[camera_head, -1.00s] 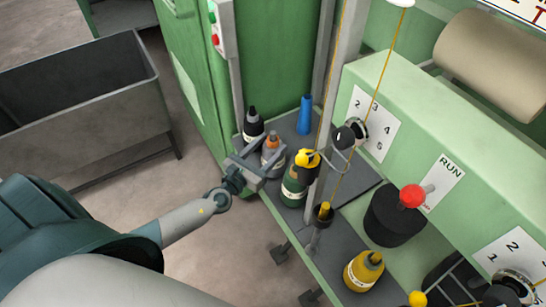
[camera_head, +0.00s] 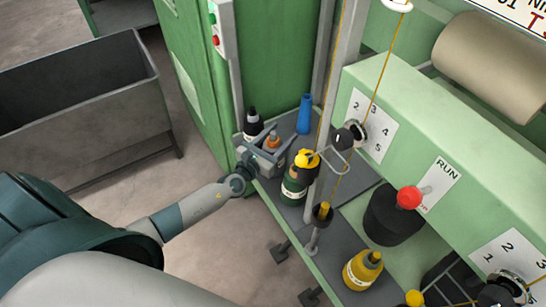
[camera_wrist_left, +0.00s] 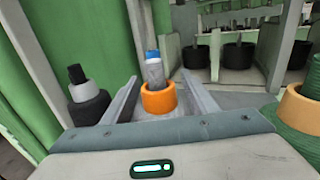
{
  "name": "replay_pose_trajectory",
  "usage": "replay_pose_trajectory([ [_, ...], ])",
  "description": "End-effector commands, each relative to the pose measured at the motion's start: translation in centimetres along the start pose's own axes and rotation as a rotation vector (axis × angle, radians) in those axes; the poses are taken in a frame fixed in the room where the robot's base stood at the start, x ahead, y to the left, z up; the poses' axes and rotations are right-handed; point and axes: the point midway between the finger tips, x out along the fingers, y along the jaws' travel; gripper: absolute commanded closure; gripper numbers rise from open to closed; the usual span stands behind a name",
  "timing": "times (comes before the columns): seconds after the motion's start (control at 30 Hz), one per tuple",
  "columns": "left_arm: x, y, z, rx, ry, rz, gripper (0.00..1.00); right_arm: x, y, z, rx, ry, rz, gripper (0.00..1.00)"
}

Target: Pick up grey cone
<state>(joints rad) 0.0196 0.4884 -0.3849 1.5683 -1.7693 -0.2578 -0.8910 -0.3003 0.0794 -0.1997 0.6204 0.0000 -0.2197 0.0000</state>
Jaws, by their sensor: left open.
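The grey cone, with an orange shoulder and grey tip (camera_head: 272,141), stands on the dark shelf between the black and green cones. Its lower body is largely hidden behind my gripper. In the left wrist view its orange shoulder (camera_wrist_left: 158,98) and grey tip show between the two fingers. My left gripper (camera_head: 276,146) is open, with one finger on each side of the cone. In the left wrist view the open fingers (camera_wrist_left: 160,82) show gaps to the cone on both sides. My right gripper is not in view.
A black cone (camera_head: 252,124) stands close on the left and a blue cone (camera_head: 304,114) behind. A yellow cone (camera_head: 363,272) stands farther right.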

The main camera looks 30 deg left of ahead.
Motion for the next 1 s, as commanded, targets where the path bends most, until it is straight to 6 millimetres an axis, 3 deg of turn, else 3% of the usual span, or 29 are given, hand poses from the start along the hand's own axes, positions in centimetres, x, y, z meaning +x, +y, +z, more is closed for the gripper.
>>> replay_pose_trajectory([
  [0.33, -0.03, 0.01, 0.0, 0.0, 0.0, 0.0, 0.47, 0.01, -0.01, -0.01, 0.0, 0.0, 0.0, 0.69],
  [0.57, -0.04, 0.02, 0.0, 0.0, 0.0, 0.0, 0.99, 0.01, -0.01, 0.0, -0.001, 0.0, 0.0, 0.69],
  [1.0, 0.02, 0.05, 0.45, 0.0, -0.003, 0.001, 1.0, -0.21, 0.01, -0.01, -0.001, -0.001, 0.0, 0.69],
])
